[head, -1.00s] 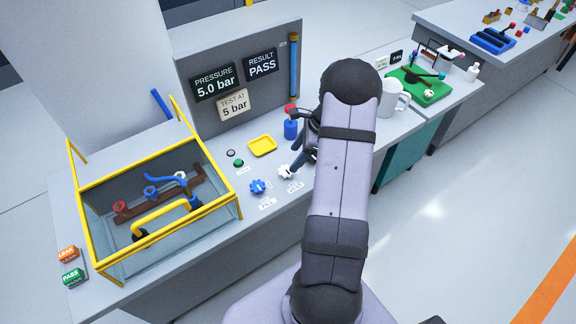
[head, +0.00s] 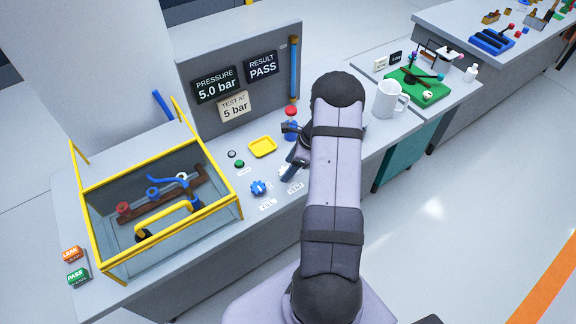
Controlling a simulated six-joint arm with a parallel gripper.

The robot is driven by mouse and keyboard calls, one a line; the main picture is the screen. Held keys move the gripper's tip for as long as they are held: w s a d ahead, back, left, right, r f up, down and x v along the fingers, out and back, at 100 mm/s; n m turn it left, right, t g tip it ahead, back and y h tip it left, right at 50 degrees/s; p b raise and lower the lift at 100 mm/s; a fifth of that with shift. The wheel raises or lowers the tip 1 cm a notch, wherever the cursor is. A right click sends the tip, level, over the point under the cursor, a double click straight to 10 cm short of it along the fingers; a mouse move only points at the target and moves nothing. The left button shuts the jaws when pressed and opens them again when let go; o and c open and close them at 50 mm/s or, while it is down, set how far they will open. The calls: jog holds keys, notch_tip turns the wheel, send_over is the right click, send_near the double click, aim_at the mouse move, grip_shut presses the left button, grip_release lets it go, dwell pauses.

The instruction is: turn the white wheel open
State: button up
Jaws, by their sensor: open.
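The white wheel (head: 282,172) sits on the bench top to the right of the blue wheel (head: 258,187). It is mostly hidden behind my gripper (head: 287,174). My gripper is open and points down at the white wheel. Its fingers are partly covered by my arm, and I cannot tell whether they touch the wheel. Small white labels lie on the bench in front of both wheels.
A yellow-framed tank (head: 240,207) with a red, blue and white valve bar stands at the left. The panel reads 5.0 bar and PASS. A white mug (head: 386,100) stands right.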

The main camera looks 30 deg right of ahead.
jog(key=shift+w+a+f, duration=0.15)
jog(key=shift+f, duration=0.35)
jog(key=c, duration=1.1)
jog(key=shift+o, duration=0.2)
